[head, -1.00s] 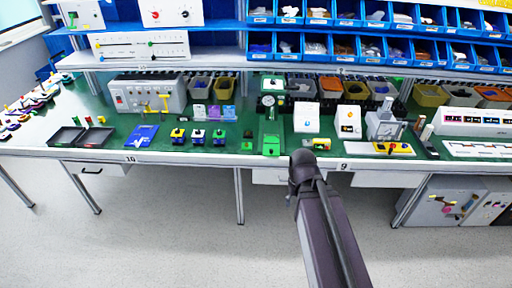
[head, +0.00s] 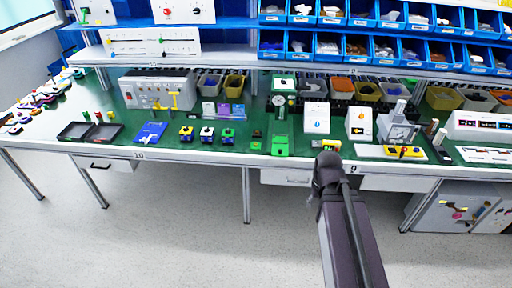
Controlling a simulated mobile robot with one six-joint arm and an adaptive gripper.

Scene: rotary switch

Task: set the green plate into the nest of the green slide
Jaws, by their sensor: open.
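In the head view a green fixture with a round dial (head: 279,101) stands at the back of the green bench top. A bright green slide-like part (head: 280,146) lies in front of it at the bench's front edge. A small dark green piece (head: 256,146) lies just left of this part; I cannot tell whether it is the green plate. The nest is too small to make out. My dark arm rises from the bottom right of centre, its visible end in front of the bench edge. My gripper is not visible.
A yellow-green item (head: 330,145) and a yellow control box (head: 404,151) lie to the right. Blue bins (head: 345,46) fill the shelves above. The floor in front is clear.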

